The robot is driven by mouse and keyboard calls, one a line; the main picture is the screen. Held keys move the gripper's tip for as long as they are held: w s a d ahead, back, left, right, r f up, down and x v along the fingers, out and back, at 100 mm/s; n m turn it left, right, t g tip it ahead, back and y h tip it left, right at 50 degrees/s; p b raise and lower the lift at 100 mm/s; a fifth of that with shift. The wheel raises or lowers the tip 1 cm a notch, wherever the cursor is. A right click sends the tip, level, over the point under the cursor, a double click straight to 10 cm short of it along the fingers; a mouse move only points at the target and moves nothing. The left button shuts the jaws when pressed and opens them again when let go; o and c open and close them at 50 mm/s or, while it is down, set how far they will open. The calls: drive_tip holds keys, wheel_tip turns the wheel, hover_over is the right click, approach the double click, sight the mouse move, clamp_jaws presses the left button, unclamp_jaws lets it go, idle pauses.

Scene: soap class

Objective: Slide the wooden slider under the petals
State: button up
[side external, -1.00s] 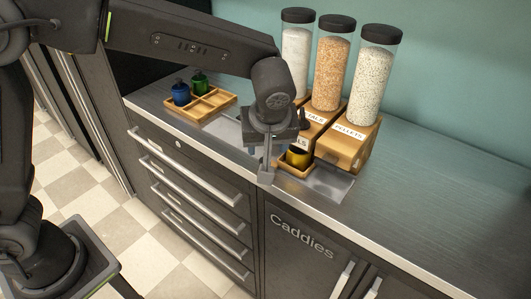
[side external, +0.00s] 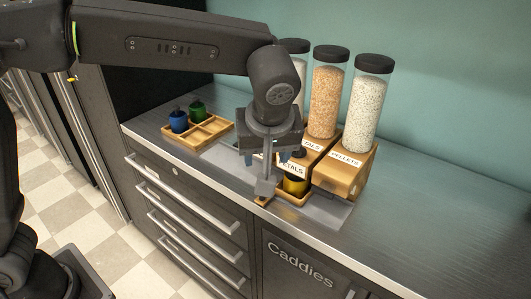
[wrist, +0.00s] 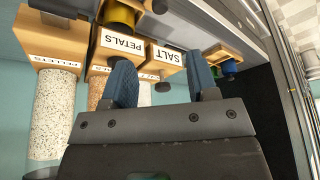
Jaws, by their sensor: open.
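A wooden tray-like piece (side external: 298,198) holding a yellow cup (side external: 293,186) sits at the front of the petals dispenser (side external: 329,95). I take it for the slider; how far it sits under the dispenser is not clear. The cup also shows at the top of the wrist view (wrist: 119,16), beside the wooden PETALS block (wrist: 100,57). My gripper (side external: 266,160) is open and empty, its blue fingers above and left of the cup. In the wrist view my gripper (wrist: 162,72) has its fingers in front of the PETALS and SALT labels, partly hiding what lies behind.
The pellets dispenser (side external: 369,105) stands to the right. A white-filled dispenser (side external: 298,68) stands left, partly hidden by my arm. A wooden caddy (side external: 208,129) with a blue jar (side external: 178,121) and a green jar (side external: 198,110) lies farther left. The counter at right is clear.

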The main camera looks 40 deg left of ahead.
drive_tip(key=shift+v, duration=1.6)
drive_tip(key=shift+s+a+r, duration=0.2)
drive_tip(key=shift+s+r, duration=0.25)
drive_tip(key=shift+r, duration=0.35)
drive_tip(key=shift+s+a+r, duration=0.2)
drive_tip(key=shift+s+r, duration=0.3)
drive_tip(key=shift+r, duration=0.35)
drive_tip(key=shift+s+a+r, duration=0.25)
drive_tip(key=shift+s+r, duration=0.2)
drive_tip(key=shift+r, duration=0.35)
drive_tip(key=s+a+m+h, duration=0.2)
drive_tip(key=s+a+m, duration=0.3)
drive_tip(key=a, duration=0.5)
drive_tip(key=s+a+f+m+t+h, duration=0.1)
drive_tip(key=s+a+f+m+t, duration=0.1)
drive_tip(key=s+a+f+m, duration=0.2)
drive_tip(key=s+a+f, duration=0.3)
drive_tip(key=s, duration=0.3)
drive_tip(key=shift+f, duration=0.35)
